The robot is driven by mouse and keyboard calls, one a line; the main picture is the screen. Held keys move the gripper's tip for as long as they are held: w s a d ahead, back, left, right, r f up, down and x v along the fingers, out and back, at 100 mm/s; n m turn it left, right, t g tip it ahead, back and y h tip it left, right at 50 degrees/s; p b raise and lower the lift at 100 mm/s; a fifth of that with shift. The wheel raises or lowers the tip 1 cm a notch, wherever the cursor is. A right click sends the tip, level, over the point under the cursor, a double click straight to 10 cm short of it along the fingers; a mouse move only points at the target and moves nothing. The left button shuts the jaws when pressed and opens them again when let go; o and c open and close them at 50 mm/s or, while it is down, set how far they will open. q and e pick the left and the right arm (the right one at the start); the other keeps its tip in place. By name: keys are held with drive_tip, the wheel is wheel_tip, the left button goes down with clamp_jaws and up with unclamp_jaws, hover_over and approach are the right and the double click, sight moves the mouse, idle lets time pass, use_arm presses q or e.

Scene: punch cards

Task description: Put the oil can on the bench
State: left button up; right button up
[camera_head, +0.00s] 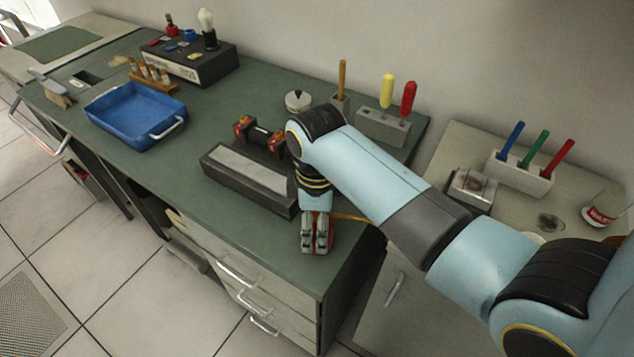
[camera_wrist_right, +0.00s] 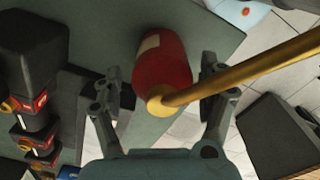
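The oil can (camera_wrist_right: 163,62) is red with a pale label and a long brass spout. In the wrist view it is between the fingers of my right gripper (camera_wrist_right: 160,90), with narrow gaps on both sides. The gripper looks open around it. In the head view my right gripper (camera_head: 317,236) points down at the front right corner of the green bench (camera_head: 215,125). The oil can is mostly hidden there, with its spout (camera_head: 350,217) sticking out to the right. I cannot tell whether the can's base touches the bench. My left gripper is not in view.
A long dark block with a pale top (camera_head: 246,172) lies left of the gripper. A blue tray (camera_head: 136,115) is farther left. Screwdrivers stand in a grey holder (camera_head: 382,127) behind the arm. A side table (camera_head: 470,135) with a pen holder is at right.

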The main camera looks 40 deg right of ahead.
wheel_tip(320, 180, up, 12)
drive_tip(key=shift+r+b, duration=0.15)
drive_tip(key=shift+b, duration=0.2)
idle(0.7)
